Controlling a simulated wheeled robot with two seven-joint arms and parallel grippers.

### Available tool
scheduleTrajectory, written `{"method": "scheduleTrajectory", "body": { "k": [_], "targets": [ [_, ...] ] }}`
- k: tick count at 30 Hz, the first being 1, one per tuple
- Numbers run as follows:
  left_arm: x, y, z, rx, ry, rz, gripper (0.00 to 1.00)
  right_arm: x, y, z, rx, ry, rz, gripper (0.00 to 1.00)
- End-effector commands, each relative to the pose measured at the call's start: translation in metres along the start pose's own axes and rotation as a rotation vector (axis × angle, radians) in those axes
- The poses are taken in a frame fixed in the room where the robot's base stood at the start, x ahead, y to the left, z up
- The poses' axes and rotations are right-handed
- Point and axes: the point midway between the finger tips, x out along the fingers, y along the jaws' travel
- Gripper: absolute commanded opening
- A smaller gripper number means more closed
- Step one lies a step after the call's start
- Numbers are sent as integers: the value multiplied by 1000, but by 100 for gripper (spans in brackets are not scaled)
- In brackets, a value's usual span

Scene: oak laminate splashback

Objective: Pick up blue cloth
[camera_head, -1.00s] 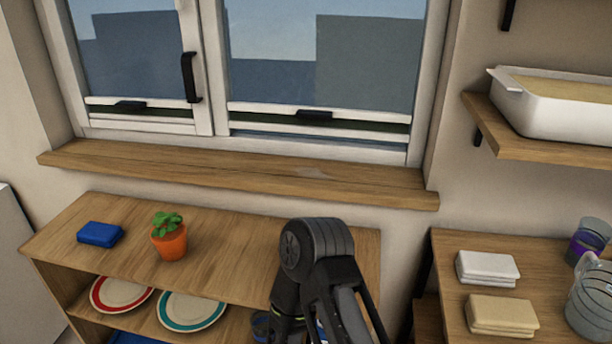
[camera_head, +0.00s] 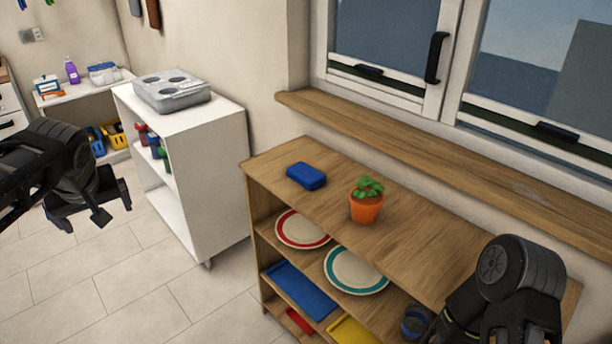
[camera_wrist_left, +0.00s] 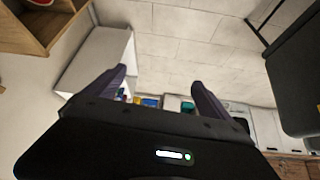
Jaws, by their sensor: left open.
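The blue cloth (camera_head: 306,175) is a small folded blue block on the top of the wooden shelf unit, near its left end. My left gripper (camera_head: 88,222) is at the far left of the head view, over the floor and well away from the cloth. Its fingers also show in the left wrist view (camera_wrist_left: 158,88), apart with nothing between them. My right arm shows at the lower right of the head view, in front of the shelf unit; its fingertips are out of frame.
An orange potted plant (camera_head: 366,203) stands right of the cloth on the wooden shelf unit (camera_head: 420,240). Plates lie on the shelf below. A window sill (camera_head: 400,130) runs behind. A white cabinet (camera_head: 222,130) with a grey case stands to the left. Floor between is clear.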

Motion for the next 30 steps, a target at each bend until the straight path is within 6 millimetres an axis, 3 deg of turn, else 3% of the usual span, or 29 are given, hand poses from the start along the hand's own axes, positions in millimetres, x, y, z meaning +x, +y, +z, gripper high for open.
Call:
{"method": "scheduleTrajectory", "body": {
  "k": [13,17,19,20,23,26,27,30],
  "targets": [
    [4,4,3,8,-8,7,94,-1,0,0,0,0,0,36],
    [30,27,23,57,-59,60,94,-5,-2,0,0,0,0,36],
    [56,51,47,105,-112,117,94,-9,-4,0,0,0,0,36],
    [68,64,61,128,-139,148,94,-11,-4,0,0,0,0,36],
    [112,111,130,209,-251,273,94,-20,-8,0,1,0,0,36],
    [147,155,229,268,-381,408,94,-31,-12,0,1,0,-1,36],
    [156,167,272,282,-428,453,94,-35,-14,0,2,0,-1,36],
    [164,178,374,297,-526,523,94,-45,-18,0,2,0,-1,36]
  ]
}}
